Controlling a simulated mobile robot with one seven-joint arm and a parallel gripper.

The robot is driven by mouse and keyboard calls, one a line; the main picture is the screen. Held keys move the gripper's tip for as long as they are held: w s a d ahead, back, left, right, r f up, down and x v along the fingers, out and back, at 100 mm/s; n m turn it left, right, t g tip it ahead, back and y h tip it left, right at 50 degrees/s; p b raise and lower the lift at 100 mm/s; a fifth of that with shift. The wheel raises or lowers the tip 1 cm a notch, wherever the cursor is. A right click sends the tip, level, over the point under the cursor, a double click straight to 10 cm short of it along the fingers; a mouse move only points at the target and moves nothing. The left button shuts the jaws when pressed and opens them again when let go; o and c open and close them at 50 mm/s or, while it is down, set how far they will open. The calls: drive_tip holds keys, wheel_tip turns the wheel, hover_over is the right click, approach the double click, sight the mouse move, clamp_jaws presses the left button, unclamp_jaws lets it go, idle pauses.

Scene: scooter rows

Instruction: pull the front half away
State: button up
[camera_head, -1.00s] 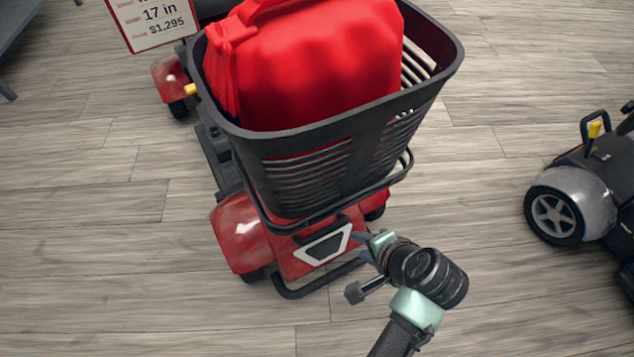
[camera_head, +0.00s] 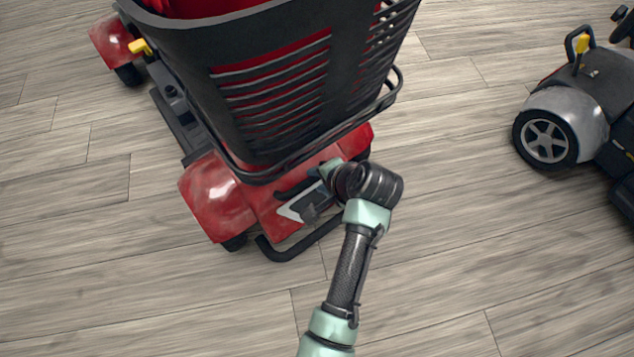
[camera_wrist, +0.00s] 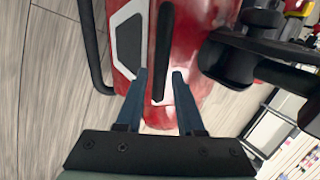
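The red scooter's front half (camera_head: 213,197) stands on the floor with a black basket (camera_head: 345,65) above it. A dark handle bar (camera_head: 296,187) crosses its red front, above a pale-framed dark panel. In the wrist view the black handle bar (camera_wrist: 163,45) lies between the two blue fingers of my gripper (camera_wrist: 158,78). The fingers are apart, one on each side of the bar, with no clear contact. In the head view my gripper (camera_head: 322,180) is at the scooter's front, its fingertips mostly hidden by my wrist.
A red item fills the basket, mostly cut off by the frame. A black bumper bar (camera_head: 285,252) curves low around the front. Another scooter (camera_head: 575,110) with a grey fender stands to the right. The wooden floor (camera_head: 430,290) in front is clear.

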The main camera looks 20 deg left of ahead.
drive_tip(key=shift+w+a+f, duration=0.2)
drive_tip(key=shift+a+f, duration=0.1)
drive_tip(key=shift+f, duration=0.25)
clamp_jaws()
idle(1.1)
